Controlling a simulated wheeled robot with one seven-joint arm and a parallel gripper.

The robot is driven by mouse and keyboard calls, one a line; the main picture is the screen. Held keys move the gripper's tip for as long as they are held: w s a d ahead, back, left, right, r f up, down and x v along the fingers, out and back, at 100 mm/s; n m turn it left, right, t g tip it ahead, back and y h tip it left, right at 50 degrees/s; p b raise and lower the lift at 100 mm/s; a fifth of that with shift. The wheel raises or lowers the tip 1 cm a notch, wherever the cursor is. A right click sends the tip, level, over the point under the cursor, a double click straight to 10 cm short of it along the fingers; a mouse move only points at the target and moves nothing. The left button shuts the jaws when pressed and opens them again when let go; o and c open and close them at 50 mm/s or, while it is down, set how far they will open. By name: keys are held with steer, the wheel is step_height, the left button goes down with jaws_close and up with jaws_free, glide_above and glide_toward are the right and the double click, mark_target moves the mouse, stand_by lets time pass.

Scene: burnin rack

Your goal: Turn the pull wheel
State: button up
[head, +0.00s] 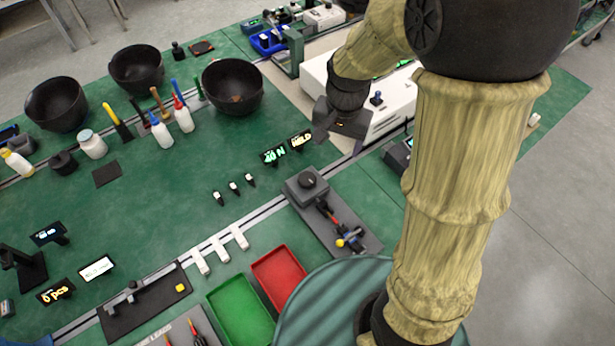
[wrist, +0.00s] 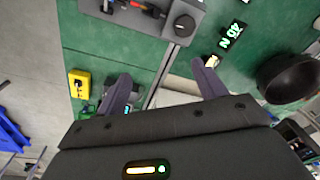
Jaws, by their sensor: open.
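The wheel that looks like the pull wheel is a round dark knob (head: 307,180) on a grey block at one end of a dark grey fixture (head: 350,232). In the wrist view the knob (wrist: 184,25) shows near the top, beyond my fingertips. My gripper (head: 322,130) is above the bench, behind and slightly right of the knob in the head view, apart from it. In the wrist view my gripper (wrist: 163,88) has its two fingers spread with nothing held between them. A lit display reading 40 N (head: 274,155) stands near the knob, beside another reading HOLD (head: 301,141).
A red tray (head: 279,277) and a green tray (head: 240,313) lie in front of the fixture. Black bowls (head: 232,86) and bottles (head: 184,119) stand at the back left. A white machine (head: 392,113) is behind my gripper.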

mark_target(307, 178)
steer(key=w+a+f+m+g, duration=0.1)
steer(key=w+a+f+m, duration=0.1)
steer(key=a, duration=0.4)
steer(key=shift+w+a+m+b, duration=0.3)
steer(key=shift+w+m, duration=0.2)
steer(key=shift+w, duration=0.45)
steer(key=shift+f, duration=0.1)
step_height(307, 178, down, 17)
steer(key=shift+f+p, duration=0.15)
steer(key=shift+p, duration=0.7)
steer(key=c, duration=1)
